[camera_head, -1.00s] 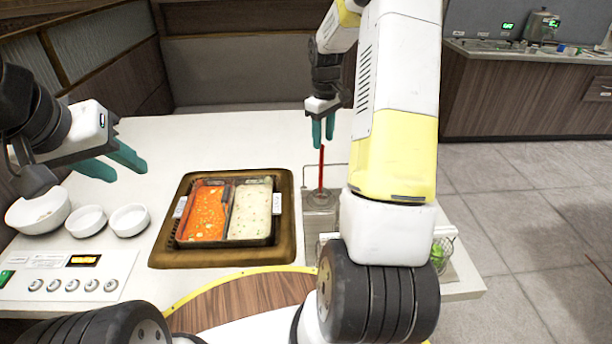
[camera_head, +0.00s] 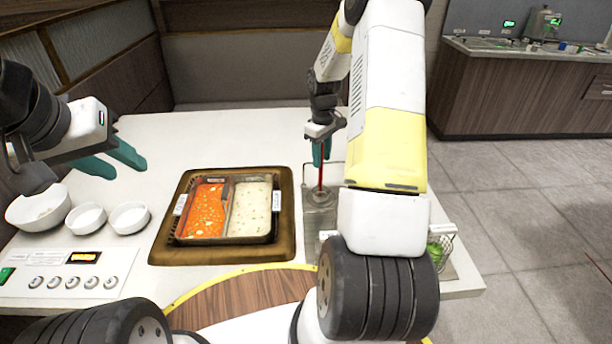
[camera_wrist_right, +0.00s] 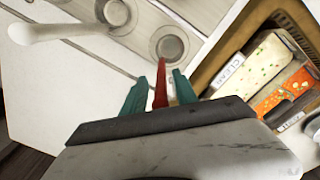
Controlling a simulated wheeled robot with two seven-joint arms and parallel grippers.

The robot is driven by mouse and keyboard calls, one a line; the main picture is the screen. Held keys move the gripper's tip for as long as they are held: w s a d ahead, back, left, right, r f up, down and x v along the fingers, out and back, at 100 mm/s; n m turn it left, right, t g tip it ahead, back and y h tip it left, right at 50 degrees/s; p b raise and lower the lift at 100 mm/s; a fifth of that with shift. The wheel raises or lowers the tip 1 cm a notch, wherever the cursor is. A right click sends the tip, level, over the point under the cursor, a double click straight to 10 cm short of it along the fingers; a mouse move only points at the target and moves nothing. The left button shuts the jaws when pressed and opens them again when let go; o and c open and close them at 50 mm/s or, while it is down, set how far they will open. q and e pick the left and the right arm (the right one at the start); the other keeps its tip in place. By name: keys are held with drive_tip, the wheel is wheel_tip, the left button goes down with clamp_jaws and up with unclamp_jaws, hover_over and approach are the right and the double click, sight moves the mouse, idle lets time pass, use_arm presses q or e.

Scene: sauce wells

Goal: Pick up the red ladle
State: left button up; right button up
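The red ladle (camera_head: 320,178) stands upright in a grey holder (camera_head: 318,220) right of the soup pot; its lower end is hidden in a round well. My right gripper (camera_head: 321,158) is over the handle's top, pointing down. In the right wrist view the red handle (camera_wrist_right: 160,86) rises between the two teal fingers (camera_wrist_right: 156,84), with a gap on each side, so the gripper is open around it. My left gripper (camera_head: 127,170) is open and empty above the table at the left, far from the ladle.
The pot (camera_head: 228,240) with red and white soup sits in a brown frame (camera_head: 282,248). White bowls (camera_head: 88,218) and a control panel (camera_head: 70,283) are at the left. A wire basket (camera_head: 447,243) is at the right edge. A white handle (camera_wrist_right: 60,31) shows in the wrist view.

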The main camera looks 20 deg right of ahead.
clamp_jaws()
drive_tip(key=shift+r, duration=0.1)
